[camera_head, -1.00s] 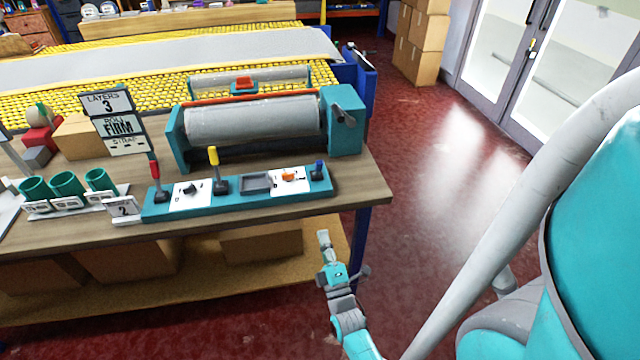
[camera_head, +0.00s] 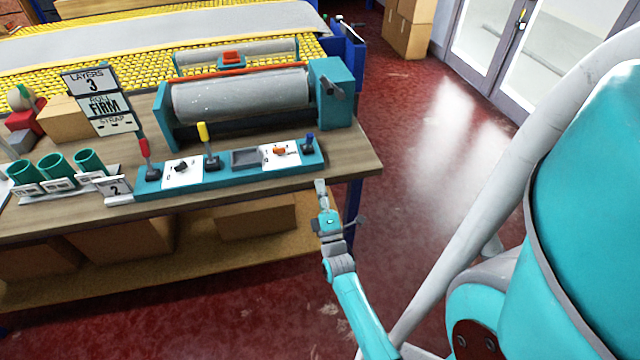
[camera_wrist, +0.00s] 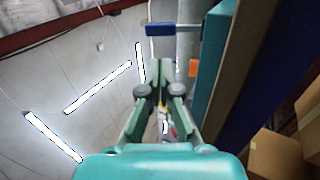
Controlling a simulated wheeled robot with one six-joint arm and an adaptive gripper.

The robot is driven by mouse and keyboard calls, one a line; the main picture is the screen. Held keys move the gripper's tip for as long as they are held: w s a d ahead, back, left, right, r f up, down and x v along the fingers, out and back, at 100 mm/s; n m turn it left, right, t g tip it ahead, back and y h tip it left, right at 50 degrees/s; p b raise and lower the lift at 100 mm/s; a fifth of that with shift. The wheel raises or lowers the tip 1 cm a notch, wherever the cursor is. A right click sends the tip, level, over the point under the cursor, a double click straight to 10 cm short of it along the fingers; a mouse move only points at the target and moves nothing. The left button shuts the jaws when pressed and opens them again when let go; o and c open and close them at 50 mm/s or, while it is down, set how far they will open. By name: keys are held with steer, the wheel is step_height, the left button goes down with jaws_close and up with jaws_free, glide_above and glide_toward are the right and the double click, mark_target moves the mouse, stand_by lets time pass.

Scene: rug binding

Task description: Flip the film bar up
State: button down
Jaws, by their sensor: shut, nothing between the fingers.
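The roll machine stands on the bench with teal end plates (camera_head: 333,95) and a wide grey roll (camera_head: 240,95). An orange-red bar (camera_head: 235,73) runs along the top of the roll, and behind it lies a thinner grey roller with a red-topped teal handle (camera_head: 231,58). I cannot tell for sure which of these is the film bar. My gripper (camera_head: 320,183) is shut and empty, pointing up just in front of the bench's front edge, below the right end of the control strip and apart from the machine. Its fingers also show in the wrist view (camera_wrist: 161,95).
The teal control strip (camera_head: 220,178) carries red (camera_head: 144,150), yellow (camera_head: 204,138) and blue (camera_head: 309,140) levers. Green cups (camera_head: 57,165) stand at left. Cartons (camera_head: 255,215) sit on the lower shelf. The red floor at right is clear.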

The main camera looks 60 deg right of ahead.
mark_target(310, 141)
steer(key=x, duration=1.1)
steer(key=shift+w+d+r, duration=0.1)
steer(key=shift+w, duration=0.05)
steer(key=shift+w+d+r, duration=0.1)
